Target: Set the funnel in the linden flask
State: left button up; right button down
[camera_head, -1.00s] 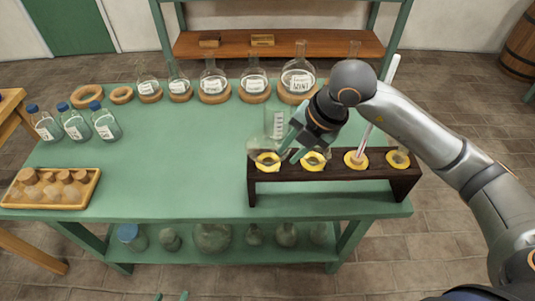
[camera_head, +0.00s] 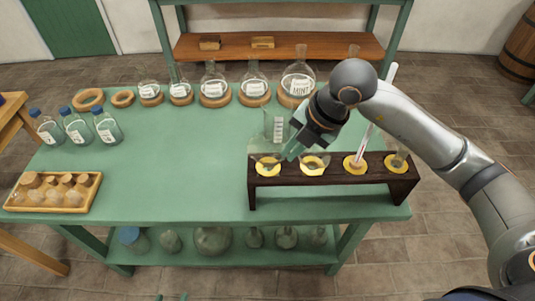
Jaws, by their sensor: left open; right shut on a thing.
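My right gripper (camera_head: 292,150) is shut at the left part of the dark rack, between its first two yellow rings. The thing in its jaws is clear glass and too faint to outline; I cannot tell if it is the funnel or whether it touches the rack. My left gripper (camera_head: 171,298) shows only two fingertips at the bottom edge, apart and empty. Labelled round flasks stand on cork rings along the table's back. One label reads MINT (camera_head: 299,88); the others, such as the flask beside it (camera_head: 254,88), are too small to read, so I cannot pick out the linden flask.
The dark rack (camera_head: 330,173) holds a pale rod (camera_head: 371,125) at its third ring. A clear conical flask (camera_head: 276,130) stands behind its left end. Blue-capped bottles (camera_head: 75,128) and a cork tray (camera_head: 55,207) are on the left. The green table's middle is clear.

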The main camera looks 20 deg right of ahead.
notch_tip(320, 180, up, 10)
jog(key=p, duration=0.4)
jog(key=shift+r, duration=0.25)
dwell(0.8)
